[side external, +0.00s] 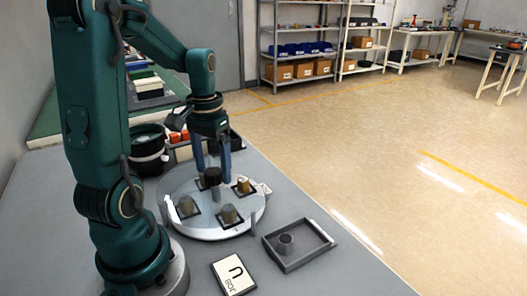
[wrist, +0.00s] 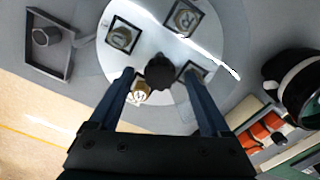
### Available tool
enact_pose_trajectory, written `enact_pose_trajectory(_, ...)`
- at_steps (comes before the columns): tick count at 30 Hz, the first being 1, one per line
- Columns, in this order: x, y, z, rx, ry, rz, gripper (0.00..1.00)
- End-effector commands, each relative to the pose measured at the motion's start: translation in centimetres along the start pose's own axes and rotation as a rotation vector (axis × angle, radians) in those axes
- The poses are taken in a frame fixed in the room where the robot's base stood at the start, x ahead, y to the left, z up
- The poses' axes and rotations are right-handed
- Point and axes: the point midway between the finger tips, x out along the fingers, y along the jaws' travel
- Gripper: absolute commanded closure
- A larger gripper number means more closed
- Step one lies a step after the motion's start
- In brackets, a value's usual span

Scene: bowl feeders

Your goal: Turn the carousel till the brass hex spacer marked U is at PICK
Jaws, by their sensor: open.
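The round pale carousel (side external: 175,195) carries several parts on dark square pads around a black centre knob (side external: 212,176). In the wrist view the knob (wrist: 160,73) lies between the two fingertips of my gripper (wrist: 159,72); the fingers are open with a gap on each side. A brass spacer (wrist: 122,38) at upper left seems to bear a U. Another spacer (wrist: 184,20) at upper right seems marked R, and a golden one (wrist: 138,92) beside my left finger seems marked M. A further pad is partly hidden by my right finger. I cannot read a PICK label.
A grey tray (side external: 318,254) with a short cylinder (side external: 285,243) stands right of the carousel. A black and white round container (side external: 148,150) and red bins (wrist: 262,132) stand behind. The table's right edge is near the tray.

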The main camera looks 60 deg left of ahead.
Motion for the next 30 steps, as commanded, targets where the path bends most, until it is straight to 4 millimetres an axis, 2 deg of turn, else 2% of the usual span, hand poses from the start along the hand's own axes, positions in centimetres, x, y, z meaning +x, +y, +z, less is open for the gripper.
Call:
enact_pose_trajectory(4,-0.01,0.01,0.00,0.000,0.000,0.000,0.19)
enact_pose_trajectory(8,-0.02,0.01,0.00,0.000,0.000,0.000,0.69)
enact_pose_trajectory(9,-0.03,0.01,0.00,0.000,0.000,0.000,0.84)
enact_pose_trajectory(10,-0.03,0.01,0.00,0.000,0.000,0.000,0.95)
enact_pose_trajectory(11,-0.03,0.01,0.00,0.000,0.000,0.000,1.00)
enact_pose_trajectory(23,-0.06,0.01,0.00,-0.017,0.000,0.000,1.00)
enact_pose_trajectory(30,-0.07,0.01,-0.01,-0.085,0.000,0.000,1.00)
